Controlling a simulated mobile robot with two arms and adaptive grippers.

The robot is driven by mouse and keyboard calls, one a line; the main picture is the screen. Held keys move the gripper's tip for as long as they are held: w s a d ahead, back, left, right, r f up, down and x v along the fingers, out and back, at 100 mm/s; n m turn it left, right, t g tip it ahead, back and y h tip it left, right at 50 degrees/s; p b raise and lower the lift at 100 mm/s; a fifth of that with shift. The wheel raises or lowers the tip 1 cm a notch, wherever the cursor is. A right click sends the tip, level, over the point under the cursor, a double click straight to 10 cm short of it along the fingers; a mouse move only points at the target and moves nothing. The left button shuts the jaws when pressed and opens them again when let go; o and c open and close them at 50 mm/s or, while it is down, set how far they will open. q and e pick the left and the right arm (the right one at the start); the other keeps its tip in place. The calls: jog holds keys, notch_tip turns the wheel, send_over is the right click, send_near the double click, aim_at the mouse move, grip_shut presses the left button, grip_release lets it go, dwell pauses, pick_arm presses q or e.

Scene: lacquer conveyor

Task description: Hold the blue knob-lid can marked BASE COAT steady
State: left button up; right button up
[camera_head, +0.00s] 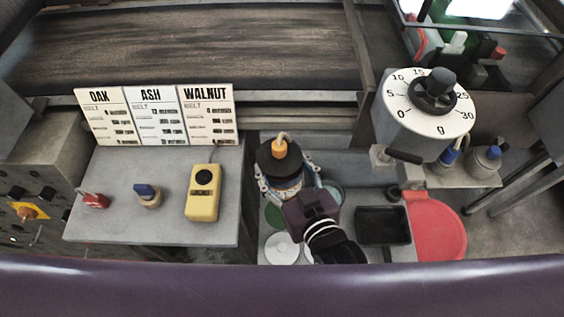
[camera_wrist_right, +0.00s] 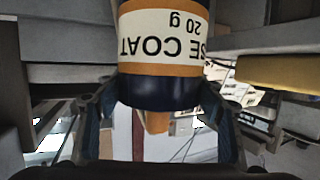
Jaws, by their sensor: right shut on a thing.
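The BASE COAT can (camera_head: 278,158) has a dark blue lid and an orange knob. It stands between the fingers of my right gripper (camera_head: 289,183), which is shut around its sides. In the right wrist view the can (camera_wrist_right: 165,50) shows its white label with orange bands, reading "SE COAT 20 g" upside down. Its dark blue lid and orange knob point to the bottom of that picture. The fingers of the right gripper (camera_wrist_right: 162,105) flank the can. Its underside is hidden in both views. My left gripper is in neither view.
A grey side table (camera_head: 120,215) bears a yellow box (camera_head: 203,193) with a black button, a blue knob and a red switch. OAK, ASH and WALNUT cards (camera_head: 155,115) stand behind.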

jog(key=b, duration=0.3)
send_over(282, 180)
jog(key=s, duration=0.2)
jog(key=shift+w+f, duration=0.1)
jog(key=shift+f, duration=3.2)
jog(key=shift+f+b, duration=0.9)
jog(key=shift+f, duration=0.85)
jog(key=shift+f+b, duration=0.55)
jog(key=shift+f, duration=0.15)
jog(key=shift+f+b, duration=1.6)
jog(key=shift+f, duration=1.4)
